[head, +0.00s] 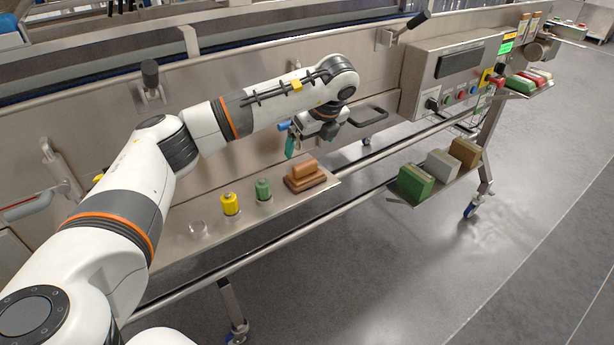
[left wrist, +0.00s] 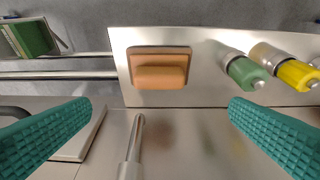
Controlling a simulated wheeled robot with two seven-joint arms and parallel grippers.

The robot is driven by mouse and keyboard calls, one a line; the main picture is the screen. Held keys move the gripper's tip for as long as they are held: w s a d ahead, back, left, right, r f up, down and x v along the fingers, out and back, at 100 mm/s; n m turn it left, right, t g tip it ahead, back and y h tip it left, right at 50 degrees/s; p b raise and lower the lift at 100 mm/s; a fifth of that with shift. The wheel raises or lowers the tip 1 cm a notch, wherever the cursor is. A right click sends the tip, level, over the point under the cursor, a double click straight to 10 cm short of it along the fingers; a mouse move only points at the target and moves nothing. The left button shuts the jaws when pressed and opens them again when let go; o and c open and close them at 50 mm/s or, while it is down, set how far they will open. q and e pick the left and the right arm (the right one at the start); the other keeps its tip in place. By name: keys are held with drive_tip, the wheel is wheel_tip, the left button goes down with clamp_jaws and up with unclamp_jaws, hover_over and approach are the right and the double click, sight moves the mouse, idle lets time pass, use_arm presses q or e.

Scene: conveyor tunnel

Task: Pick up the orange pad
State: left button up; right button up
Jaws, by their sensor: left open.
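The orange-brown pad (head: 305,176) lies on the right end of the metal shelf, a block on a wider flat base. It also shows in the left wrist view (left wrist: 160,70), above the middle and between my fingers. My left gripper (head: 297,143) is open, with teal fingers, above and slightly behind the pad in the head view. In the left wrist view its fingers (left wrist: 160,130) are spread wide with nothing between them, and they do not touch the pad. My right gripper is not in view.
A handle (head: 368,116) sticks out of the panel at right. A lower shelf holds green (head: 415,182), grey and brown blocks. The floor in front is clear.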

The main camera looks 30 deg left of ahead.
sight(305, 164)
use_arm(q)
drive_tip(key=b+x, duration=0.3)
drive_tip(key=x, duration=0.3)
drive_tip(key=shift+f, duration=0.3)
drive_tip(key=b+x, duration=0.2)
drive_tip(key=x, duration=0.2)
drive_tip(key=shift+s+d+f+b, duration=0.1)
drive_tip(key=shift+d+f+b, duration=0.2)
drive_tip(key=shift+b, duration=0.1)
drive_tip(key=shift+a+f, duration=0.2)
drive_tip(key=shift+f, duration=0.05)
drive_tip(key=shift+r, duration=0.1)
drive_tip(key=c, duration=0.7)
